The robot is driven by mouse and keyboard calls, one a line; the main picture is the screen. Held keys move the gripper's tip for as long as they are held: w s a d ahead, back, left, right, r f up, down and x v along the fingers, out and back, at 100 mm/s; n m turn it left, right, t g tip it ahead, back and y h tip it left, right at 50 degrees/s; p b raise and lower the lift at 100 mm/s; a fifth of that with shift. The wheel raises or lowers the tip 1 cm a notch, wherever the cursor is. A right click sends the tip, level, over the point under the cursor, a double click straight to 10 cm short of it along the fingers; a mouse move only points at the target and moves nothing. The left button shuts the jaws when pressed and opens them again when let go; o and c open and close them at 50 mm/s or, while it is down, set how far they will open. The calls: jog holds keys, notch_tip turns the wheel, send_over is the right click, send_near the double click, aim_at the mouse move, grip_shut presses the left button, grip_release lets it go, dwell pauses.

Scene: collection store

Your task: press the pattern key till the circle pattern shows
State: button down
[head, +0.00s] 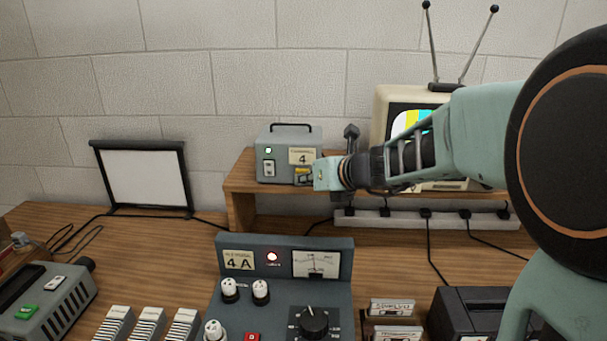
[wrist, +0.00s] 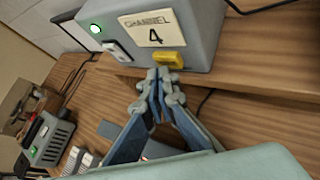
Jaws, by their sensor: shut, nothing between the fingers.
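A grey box (head: 289,141) labelled "CHANNEL 4" stands on the raised wooden shelf, with a lit green lamp and a white rocker switch. A yellow key (wrist: 168,60) sits low on its front, under the label. My gripper (wrist: 159,78) is shut and empty, its fingertips right at the key; I cannot tell whether they touch it. In the head view my gripper (head: 303,178) partly covers the key. A cream television (head: 385,103) shows vertical white, yellow and cyan bars with a rounded left edge. My arm hides most of its screen, so the full pattern cannot be told.
A console (head: 284,243) marked "4 A" with a red lamp, meter and knobs stands in front. A white power strip (head: 365,216) with cables lies under the shelf. A white panel (head: 146,178) leans at the left wall. Bare tabletop shows at left.

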jog(key=shift+w, duration=0.4)
dwell(0.5)
jog(key=shift+s, duration=0.8)
jog(key=shift+s, duration=0.1)
jog(key=s, duration=0.5)
jog(key=shift+a+b, duration=0.1)
jog(key=shift+b, duration=0.3)
jog(key=shift+w, duration=0.1)
dwell(0.4)
